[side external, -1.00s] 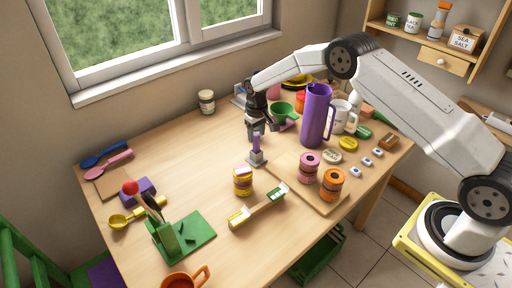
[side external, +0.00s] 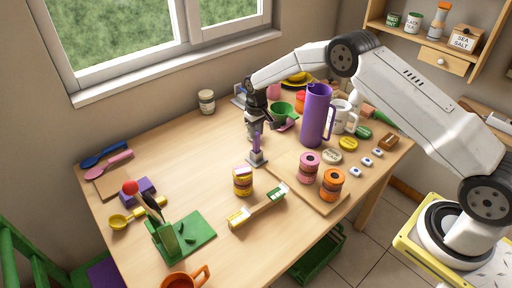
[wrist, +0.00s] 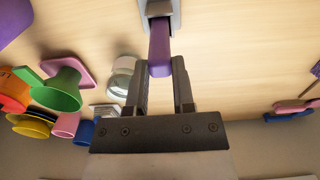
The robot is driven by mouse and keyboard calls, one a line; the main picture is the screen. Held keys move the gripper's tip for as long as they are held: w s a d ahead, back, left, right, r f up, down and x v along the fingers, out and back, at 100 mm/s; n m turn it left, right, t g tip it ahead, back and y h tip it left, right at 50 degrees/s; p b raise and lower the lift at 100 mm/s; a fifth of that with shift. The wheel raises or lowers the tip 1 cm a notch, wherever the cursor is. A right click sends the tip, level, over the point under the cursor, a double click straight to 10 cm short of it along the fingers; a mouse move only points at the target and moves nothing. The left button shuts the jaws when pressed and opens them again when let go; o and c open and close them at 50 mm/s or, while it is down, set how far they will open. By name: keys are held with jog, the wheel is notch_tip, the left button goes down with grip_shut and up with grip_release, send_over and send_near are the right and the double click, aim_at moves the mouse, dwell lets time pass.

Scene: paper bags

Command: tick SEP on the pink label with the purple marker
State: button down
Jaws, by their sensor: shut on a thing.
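The purple marker (side external: 256,145) stands upright, its lower end at a small grey holder (side external: 257,160) on the table. My gripper (side external: 254,131) points down and is shut on the marker's upper part. In the wrist view the marker (wrist: 160,50) lies between my two fingertips (wrist: 160,68), with the grey holder (wrist: 173,18) at its far end. I cannot tell whether the marker is still seated in the holder. A flat pink piece (wrist: 75,55) lies by the green funnel; I cannot read any SEP or tell whether it is the label.
A purple pitcher (side external: 316,115) and white mug (side external: 342,117) stand right of my gripper. A yellow jar (side external: 243,182), pink jar (side external: 309,163) and orange jar (side external: 332,183) stand nearer. The table left of my gripper is mostly clear up to the purple block (side external: 138,191).

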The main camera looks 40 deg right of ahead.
jog(key=shift+r, duration=0.4)
jog(key=shift+r, duration=3)
